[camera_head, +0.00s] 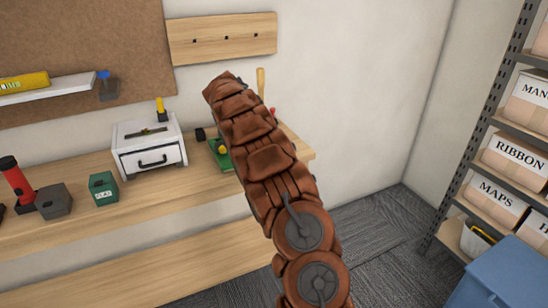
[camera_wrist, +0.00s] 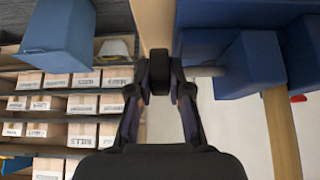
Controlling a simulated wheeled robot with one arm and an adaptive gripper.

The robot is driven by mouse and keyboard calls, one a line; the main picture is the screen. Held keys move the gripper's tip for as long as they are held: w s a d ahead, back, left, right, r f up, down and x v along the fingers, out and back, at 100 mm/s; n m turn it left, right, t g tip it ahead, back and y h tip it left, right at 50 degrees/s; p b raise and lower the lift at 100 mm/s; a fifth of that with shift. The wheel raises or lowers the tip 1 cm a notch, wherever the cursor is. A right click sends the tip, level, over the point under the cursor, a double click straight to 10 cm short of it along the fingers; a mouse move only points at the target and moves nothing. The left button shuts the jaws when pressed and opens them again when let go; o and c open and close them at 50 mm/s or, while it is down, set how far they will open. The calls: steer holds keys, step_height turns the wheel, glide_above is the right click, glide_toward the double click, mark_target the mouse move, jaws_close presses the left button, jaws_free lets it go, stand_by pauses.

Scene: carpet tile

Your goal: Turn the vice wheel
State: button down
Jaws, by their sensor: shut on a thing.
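In the wrist view, my gripper (camera_wrist: 160,82) has its two dark fingers closed in around a small dark piece, which I take to be part of the vice wheel. Most of the wheel is hidden by the fingers, so its shape and angle cannot be told. Blue blocky metal, seemingly the vice body (camera_wrist: 250,65), is just right of the fingertips. In the head view, my brown-covered arm reaches over the right end of the bench and hides the vice and my gripper.
Shelves of labelled boxes (camera_head: 517,155) and a blue bin (camera_head: 508,275) stand at the right. Carpet between is clear.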

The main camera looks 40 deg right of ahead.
steer(key=shift+a+f+g+h+b, duration=0.1)
steer(key=shift+f+g+h+b, duration=0.25)
steer(key=shift+h+b, duration=1.1)
steer(key=shift+y+b, duration=0.35)
steer(key=shift+b, duration=0.45)
steer(key=shift+r+b, duration=0.2)
steer(key=shift+b, duration=0.3)
steer(key=c, duration=1.1)
jaws_free()
steer(key=shift+a+r, duration=0.1)
steer(key=shift+v, duration=5.9)
